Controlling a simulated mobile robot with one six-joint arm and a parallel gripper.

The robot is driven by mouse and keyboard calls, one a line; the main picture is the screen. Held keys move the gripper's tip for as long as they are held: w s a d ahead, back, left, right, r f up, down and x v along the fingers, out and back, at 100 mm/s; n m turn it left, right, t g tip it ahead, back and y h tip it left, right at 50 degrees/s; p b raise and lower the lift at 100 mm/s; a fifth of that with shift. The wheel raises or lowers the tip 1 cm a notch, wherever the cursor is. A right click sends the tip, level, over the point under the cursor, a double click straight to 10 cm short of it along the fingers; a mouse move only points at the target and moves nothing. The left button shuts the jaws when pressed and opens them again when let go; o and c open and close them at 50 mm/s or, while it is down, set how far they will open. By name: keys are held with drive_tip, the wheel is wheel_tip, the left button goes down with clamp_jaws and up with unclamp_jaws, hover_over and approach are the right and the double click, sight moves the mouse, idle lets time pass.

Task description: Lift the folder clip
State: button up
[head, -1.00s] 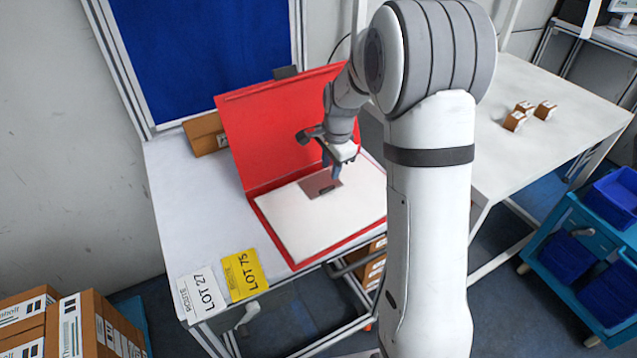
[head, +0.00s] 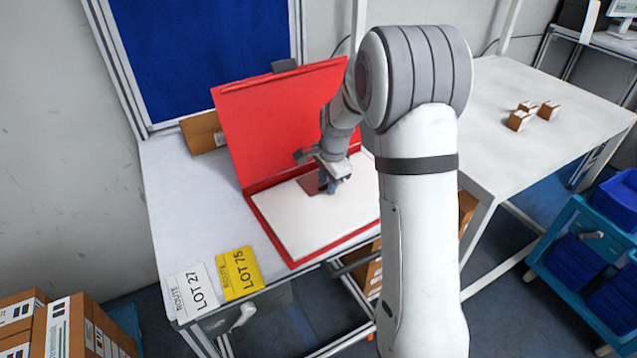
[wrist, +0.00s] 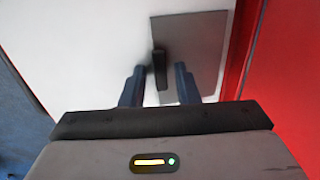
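The red folder (head: 282,115) stands open on the table, with white paper (head: 300,222) on its lower side. The folder clip is a grey plate with a dark raised lever (wrist: 160,68). Its plate (wrist: 195,45) lies on the paper near the red spine; in the head view the plate (head: 311,185) is partly hidden by my gripper. My gripper (head: 331,186) points down at the clip. In the wrist view my gripper (wrist: 159,80) is open, its two blue fingers apart on either side of the lever's near end. I cannot tell whether they touch the plate.
Yellow (head: 240,272) and white (head: 192,291) lot cards lie at the table's front left. A brown box (head: 203,132) sits behind the folder. A second table (head: 510,150) with small boxes (head: 518,120) stands to the right.

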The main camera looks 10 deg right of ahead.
drive_tip(key=shift+s+f, duration=0.35)
drive_tip(key=shift+f, duration=0.5)
drive_tip(key=c, duration=0.5)
drive_tip(key=shift+w+a+r+g+p, duration=0.15)
drive_tip(key=shift+w+r+g+p, duration=0.35)
drive_tip(key=shift+p, duration=0.6)
clamp_jaws()
drive_tip(key=shift+w+r+p, duration=0.2)
drive_tip(key=shift+r+p, duration=0.45)
drive_tip(key=shift+p, duration=0.1)
drive_tip(key=shift+w+a+r+g+h+p, duration=0.15)
drive_tip(key=shift+r+g+p, duration=0.1)
drive_tip(key=shift+r+p, duration=0.45)
drive_tip(key=shift+w+d+r+g+h+p, duration=0.15)
drive_tip(key=shift+r+g+p, duration=0.15)
drive_tip(key=shift+p, duration=0.6)
